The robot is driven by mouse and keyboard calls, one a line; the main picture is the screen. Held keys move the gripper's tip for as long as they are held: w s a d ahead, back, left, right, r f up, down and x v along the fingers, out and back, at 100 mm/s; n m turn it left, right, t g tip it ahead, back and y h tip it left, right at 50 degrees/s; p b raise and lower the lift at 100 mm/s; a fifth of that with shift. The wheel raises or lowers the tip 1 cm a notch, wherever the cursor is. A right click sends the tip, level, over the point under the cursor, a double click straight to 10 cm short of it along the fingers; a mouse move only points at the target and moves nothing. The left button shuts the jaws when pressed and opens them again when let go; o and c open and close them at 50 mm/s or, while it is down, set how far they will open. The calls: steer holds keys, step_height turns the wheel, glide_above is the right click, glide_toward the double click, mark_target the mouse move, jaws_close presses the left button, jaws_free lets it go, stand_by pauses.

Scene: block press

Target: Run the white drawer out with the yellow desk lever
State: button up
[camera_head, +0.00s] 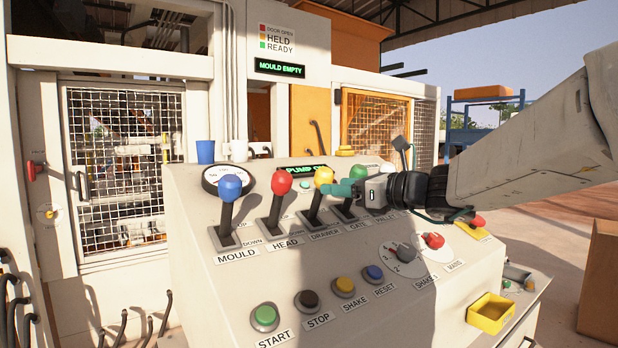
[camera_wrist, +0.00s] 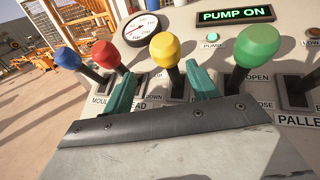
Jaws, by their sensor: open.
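The yellow desk lever (camera_head: 324,177), labelled DRAWER, stands on the sloped control desk (camera_head: 215,297) between the red and green levers. My gripper (camera_head: 338,190) comes in from the right, with its teal fingers close to the yellow knob. In the wrist view my gripper (camera_wrist: 160,74) is open, and the yellow knob (camera_wrist: 165,48) appears between the two finger tips. I cannot tell whether a finger touches the lever. The right finger is close to the green lever (camera_wrist: 258,46), the left finger to the red one (camera_wrist: 106,54). I cannot make out the white drawer.
A blue lever (camera_head: 230,188), labelled MOULD, stands at the left. Several push buttons and a yellow tray (camera_head: 490,313) are on the desk's lower part. The display (camera_head: 303,170) reads PUMP ON; the sign (camera_head: 280,67) reads MOULD EMPTY. Behind is a caged machine (camera_head: 125,165).

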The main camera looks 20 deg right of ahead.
mark_target(316, 176)
steer(key=shift+w+d+r+m+t, duration=0.25)
steer(key=shift+r+m+t, duration=0.2)
steer(key=shift+m, duration=0.25)
steer(key=shift+w+r, duration=0.15)
steer(key=shift+w, duration=0.05)
steer(key=shift+m, duration=0.3)
steer(key=x, duration=0.7)
steer(key=shift+w+a, duration=0.1)
steer(key=shift+w, duration=0.1)
